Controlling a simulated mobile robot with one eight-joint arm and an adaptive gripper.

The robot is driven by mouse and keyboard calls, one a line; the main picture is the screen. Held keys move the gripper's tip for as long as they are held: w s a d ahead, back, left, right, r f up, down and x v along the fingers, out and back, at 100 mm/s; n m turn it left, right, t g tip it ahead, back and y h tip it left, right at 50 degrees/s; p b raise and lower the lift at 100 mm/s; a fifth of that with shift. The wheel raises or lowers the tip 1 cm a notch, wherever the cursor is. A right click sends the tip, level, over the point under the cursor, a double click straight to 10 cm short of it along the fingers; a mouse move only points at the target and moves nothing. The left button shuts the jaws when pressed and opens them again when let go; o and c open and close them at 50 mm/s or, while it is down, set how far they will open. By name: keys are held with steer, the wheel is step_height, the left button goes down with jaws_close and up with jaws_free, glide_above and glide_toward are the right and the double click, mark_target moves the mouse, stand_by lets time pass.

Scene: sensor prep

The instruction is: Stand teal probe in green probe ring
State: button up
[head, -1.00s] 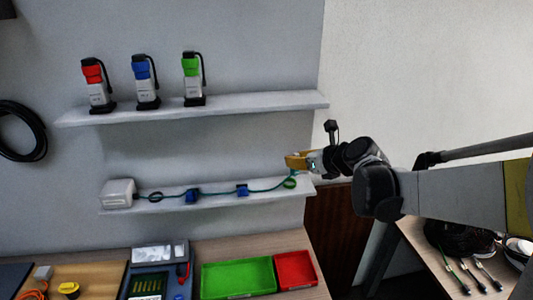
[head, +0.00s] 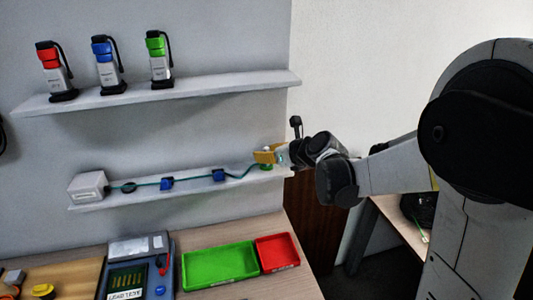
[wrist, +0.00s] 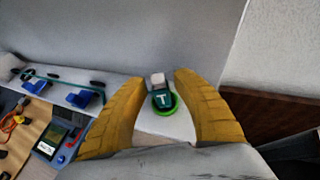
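The teal probe (wrist: 162,99), marked with a white T and with a pale block at its top end, shows between my fingers in the wrist view. The green probe ring (wrist: 174,109) shows around its lower and right side; the probe looks to be standing in it, though its lower end is hidden. In the head view the green ring (head: 265,167) is at the right end of the lower shelf, just under my gripper (head: 265,156). In the wrist view my gripper (wrist: 160,78) has its yellow fingers apart, with visible gaps on both sides of the probe.
A teal cable (head: 198,178) runs along the lower shelf (head: 150,196) from a white box (head: 88,187) past blue clips. The upper shelf (head: 210,88) holds three handheld units. Green (head: 220,266) and red (head: 278,252) trays sit on the bench below.

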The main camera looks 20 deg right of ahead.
steer(key=shift+s+d+r, duration=0.15)
steer(key=shift+s+r, duration=0.05)
steer(key=shift+r, duration=0.15)
steer(key=p+v, duration=0.3)
steer(key=v, duration=0.8)
steer(key=s+a+f+n+g+h, duration=0.2)
steer(key=s+n, duration=0.9)
steer(key=n, duration=0.4)
steer(key=s+a+f+n+g+h, duration=0.2)
steer(key=s+n, duration=0.9)
steer(key=n, duration=0.5)
steer(key=shift+s+f+n+h, duration=0.2)
steer(key=shift+s+n+h, duration=0.05)
steer(key=shift+n+h, duration=0.05)
steer(key=shift+c, duration=0.4)
